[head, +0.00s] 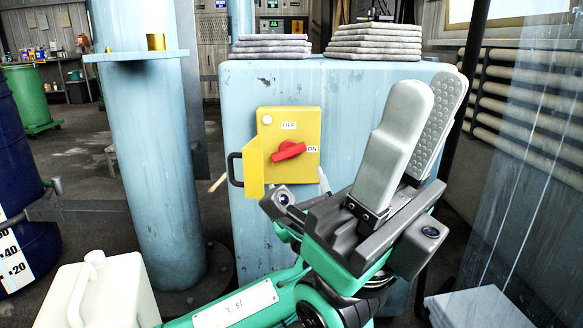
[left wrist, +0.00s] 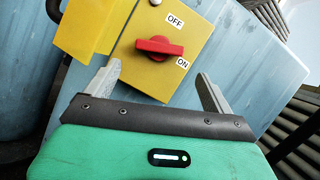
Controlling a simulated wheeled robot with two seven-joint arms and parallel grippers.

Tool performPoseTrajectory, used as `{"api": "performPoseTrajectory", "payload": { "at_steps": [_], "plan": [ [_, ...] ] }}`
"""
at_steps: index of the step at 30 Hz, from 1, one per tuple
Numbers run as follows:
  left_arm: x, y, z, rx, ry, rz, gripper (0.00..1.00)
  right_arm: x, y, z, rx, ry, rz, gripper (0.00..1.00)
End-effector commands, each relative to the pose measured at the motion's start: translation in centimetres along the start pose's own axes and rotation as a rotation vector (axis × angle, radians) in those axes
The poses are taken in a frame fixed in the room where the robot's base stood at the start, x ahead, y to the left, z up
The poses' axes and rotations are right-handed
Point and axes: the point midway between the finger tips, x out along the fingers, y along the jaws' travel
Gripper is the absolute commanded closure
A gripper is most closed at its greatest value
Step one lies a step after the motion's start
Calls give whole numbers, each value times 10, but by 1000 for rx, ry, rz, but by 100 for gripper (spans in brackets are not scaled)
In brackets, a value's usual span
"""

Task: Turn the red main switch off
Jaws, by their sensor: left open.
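A yellow flap (head: 253,174) with a black handle stands open at the box's left. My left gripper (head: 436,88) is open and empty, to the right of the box. In the left wrist view, the red switch (left wrist: 160,47) shows beyond and between its fingers (left wrist: 157,72), apart from them. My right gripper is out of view.
Stacked grey slabs (head: 375,43) lie on top of the blue column housing (head: 245,90). A round blue pillar (head: 155,170) stands to the left. A white canister (head: 110,292) is at the lower left, beside a dark blue drum (head: 20,190). A transparent panel (head: 525,170) is at the right.

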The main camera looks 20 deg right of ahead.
Motion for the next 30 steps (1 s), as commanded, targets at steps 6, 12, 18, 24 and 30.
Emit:
{"api": "performPoseTrajectory", "payload": {
  "at_steps": [6,12,18,24,30],
  "plan": [
    [43,2,-4,1,-2,1,14,-18,-4,-8,1,9,4,64],
    [72,0,-2,0,-1,0,14,-25,-6,-12,2,16,10,64],
    [86,1,-1,-1,1,1,14,-27,-8,-14,1,19,9,64],
    [88,0,0,-2,2,1,14,-24,-8,-14,2,26,6,64],
    [87,0,0,-2,2,1,33,-24,-8,-14,3,25,7,64]
  ]
}}
